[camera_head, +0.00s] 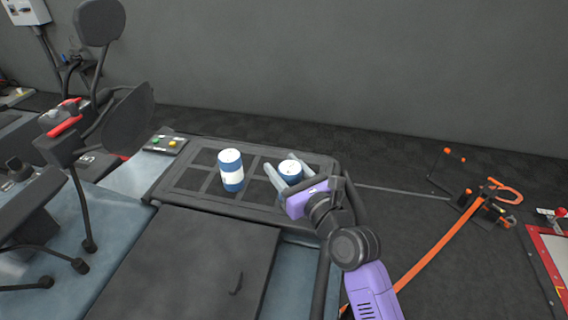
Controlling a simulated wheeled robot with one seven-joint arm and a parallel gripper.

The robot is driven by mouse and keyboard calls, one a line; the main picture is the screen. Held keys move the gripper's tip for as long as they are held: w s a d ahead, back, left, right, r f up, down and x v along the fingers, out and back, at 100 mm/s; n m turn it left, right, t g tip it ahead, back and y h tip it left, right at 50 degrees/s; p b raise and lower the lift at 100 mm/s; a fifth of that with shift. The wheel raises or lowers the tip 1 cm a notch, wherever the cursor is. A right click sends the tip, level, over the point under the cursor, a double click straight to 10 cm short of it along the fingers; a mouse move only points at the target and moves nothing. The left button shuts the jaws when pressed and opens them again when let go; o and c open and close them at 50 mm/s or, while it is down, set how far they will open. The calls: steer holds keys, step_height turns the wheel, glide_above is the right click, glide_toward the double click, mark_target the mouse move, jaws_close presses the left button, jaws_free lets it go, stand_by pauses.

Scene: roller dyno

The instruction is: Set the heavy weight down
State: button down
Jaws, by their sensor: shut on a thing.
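Two blue-and-white cylinders are in the head view. One, a weight (231,170), stands upright on the dark panelled platform (197,200), left of my gripper. The other weight (291,171) is between the fingers of my gripper (284,175), which is shut on it. This held weight is upright over the right part of the platform. Its lower part is hidden by the gripper, so I cannot tell if it touches the surface. Nothing marks which of the two is the heavy one.
A small box with coloured buttons (166,143) sits at the platform's left back corner. Dark seats and mirrors (122,120) stand at the left. An orange strap (432,240) runs across the floor at the right. Bare platform squares lie left of the standing weight.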

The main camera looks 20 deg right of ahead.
steer(key=c, duration=0.6)
jaws_free()
steer(key=shift+f, duration=0.1)
steer(key=shift+c, duration=0.2)
steer(key=shift+r, duration=0.25)
steer(key=s, duration=0.4)
steer(key=s+d, duration=0.1)
steer(key=s, duration=0.3)
steer(key=s+b, duration=0.1)
steer(key=s, duration=0.3)
steer(key=shift+d, duration=0.4)
